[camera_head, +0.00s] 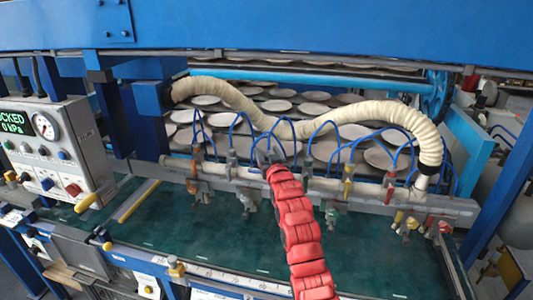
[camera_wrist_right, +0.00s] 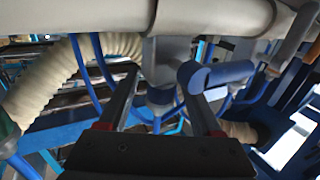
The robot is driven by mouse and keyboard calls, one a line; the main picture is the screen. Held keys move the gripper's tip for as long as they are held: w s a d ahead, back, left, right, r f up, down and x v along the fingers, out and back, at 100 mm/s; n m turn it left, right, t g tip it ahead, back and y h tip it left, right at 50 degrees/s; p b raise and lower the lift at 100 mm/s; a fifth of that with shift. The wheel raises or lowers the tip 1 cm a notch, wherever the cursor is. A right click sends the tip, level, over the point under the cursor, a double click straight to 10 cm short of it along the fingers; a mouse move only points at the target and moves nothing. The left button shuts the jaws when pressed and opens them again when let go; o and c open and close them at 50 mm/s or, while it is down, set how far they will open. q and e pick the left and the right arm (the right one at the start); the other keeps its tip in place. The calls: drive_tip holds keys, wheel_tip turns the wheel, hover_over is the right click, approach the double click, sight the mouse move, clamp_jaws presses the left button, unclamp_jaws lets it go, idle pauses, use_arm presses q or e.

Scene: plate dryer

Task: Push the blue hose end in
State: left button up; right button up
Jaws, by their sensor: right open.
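My right gripper (camera_wrist_right: 159,75) is open, its two dark fingers reaching up toward the pale manifold pipe (camera_wrist_right: 210,17) in the right wrist view. A grey fitting (camera_wrist_right: 160,97) hangs below the pipe and shows between the fingers. A thick blue hose piece (camera_wrist_right: 222,72) lies at the right fingertip; I cannot tell whether they touch or how far its end sits in a fitting. In the head view my right gripper (camera_head: 264,158) is small at the tip of my red arm, among the thin blue hoses (camera_head: 325,126) at the manifold. My left gripper is not in view.
A ribbed cream hose (camera_head: 240,103) arches over the manifold, in front of racks of plates (camera_head: 315,97). Valves with coloured handles (camera_head: 398,218) hang along the rail. A control box with a gauge (camera_head: 45,126) stands at left. The green surface (camera_head: 200,240) below is mostly clear.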

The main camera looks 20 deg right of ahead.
drive_tip(key=s+a+b, duration=0.1)
drive_tip(key=s+b, duration=0.4)
drive_tip(key=s, duration=1.1)
drive_tip(key=shift+s+a+b, duration=0.15)
drive_tip(key=shift+s+b, duration=0.1)
drive_tip(key=shift+b, duration=0.1)
